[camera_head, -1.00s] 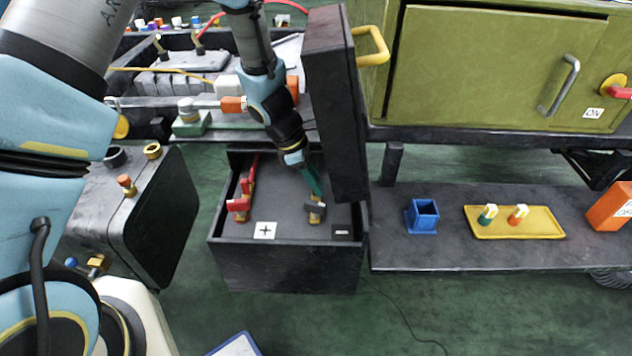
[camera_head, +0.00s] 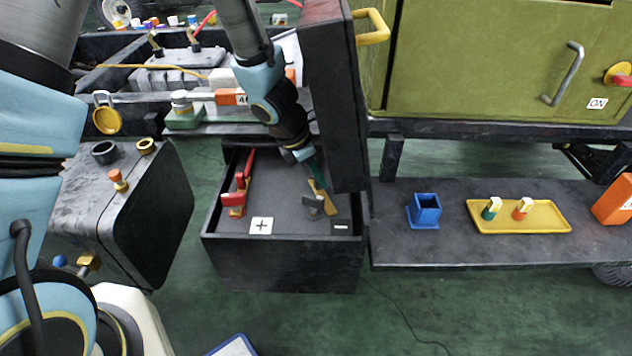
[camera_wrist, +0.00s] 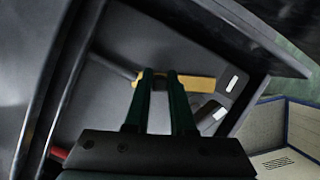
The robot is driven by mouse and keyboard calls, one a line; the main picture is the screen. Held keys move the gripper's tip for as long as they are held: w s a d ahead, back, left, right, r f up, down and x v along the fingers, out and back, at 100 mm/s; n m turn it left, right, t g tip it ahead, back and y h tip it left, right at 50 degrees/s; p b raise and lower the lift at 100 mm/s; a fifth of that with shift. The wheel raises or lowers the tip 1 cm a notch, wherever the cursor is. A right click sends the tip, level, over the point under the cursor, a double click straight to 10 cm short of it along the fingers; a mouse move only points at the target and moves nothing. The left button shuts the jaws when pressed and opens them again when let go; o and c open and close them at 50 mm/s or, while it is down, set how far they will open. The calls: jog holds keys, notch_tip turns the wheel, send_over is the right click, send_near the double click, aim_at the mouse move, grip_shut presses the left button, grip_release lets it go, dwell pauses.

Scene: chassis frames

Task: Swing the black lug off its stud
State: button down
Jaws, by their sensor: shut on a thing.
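The black lug shows as a flat brass strip (camera_head: 325,199) inside the open black box, slanting with its near end to the right. It also shows in the wrist view (camera_wrist: 200,83), between and beyond my green fingers. A dark grey winged piece (camera_head: 312,205) stands at the stud, just left of the strip's near end; the stud itself is hidden. The strip appears beside that piece, not under it. My gripper (camera_head: 319,180) reaches down into the box and is shut on the strip's far part. In the wrist view my fingertips (camera_wrist: 160,74) overlap the strip.
A red lug (camera_head: 235,200) sits at the box's left, near a plus label (camera_head: 261,225). A minus label (camera_head: 341,227) lies right of the strip. The raised black lid (camera_head: 335,100) stands close beside my gripper. Box walls (camera_head: 280,250) surround the work; its middle floor is clear.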

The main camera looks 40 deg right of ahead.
jog(key=shift+d+n+t+b, duration=0.25)
jog(key=shift+n+t+b, duration=0.15)
jog(key=shift+n+b, duration=0.55)
jog(key=shift+d+n+t+b, duration=0.25)
jog(key=shift+n+t+b, duration=0.25)
jog(key=shift+n, duration=0.75)
jog(key=c, duration=0.8)
grip_release()
jog(key=shift+o, duration=0.2)
jog(key=p+v, duration=0.7)
jog(key=v, duration=0.3)
jog(key=shift+a+r, duration=0.2)
jog(key=shift+r, duration=0.15)
